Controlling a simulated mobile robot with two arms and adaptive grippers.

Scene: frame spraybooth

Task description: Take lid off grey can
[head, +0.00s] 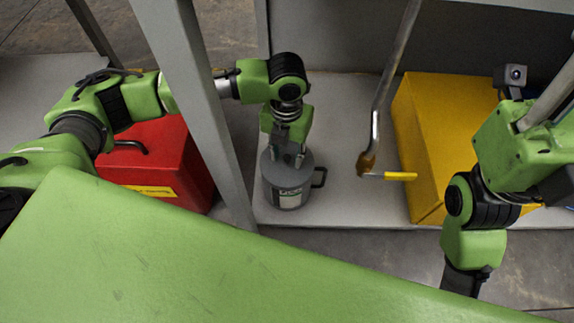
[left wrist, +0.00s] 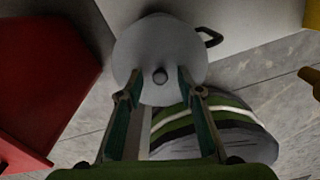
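The grey can (head: 288,194) stands upright on the grey shelf, with a dark handle on its right side and a label on its front. Its round grey lid (left wrist: 150,43) is on top in the left wrist view, with a small knob (left wrist: 160,76) in the middle. My left gripper (head: 287,158) points down over the lid. In the left wrist view its two fingertips (left wrist: 157,80) are apart, one on each side of the knob, with gaps visible. My right gripper (head: 466,280) hangs at the lower right, away from the can; its fingers cannot be made out.
A red box (head: 185,165) with a black handle stands left of the can, behind a grey post (head: 200,95). A yellow box (head: 433,130) stands to the right. A metal pipe with a yellow handle (head: 400,176) hangs between can and yellow box. Shelf around the can is clear.

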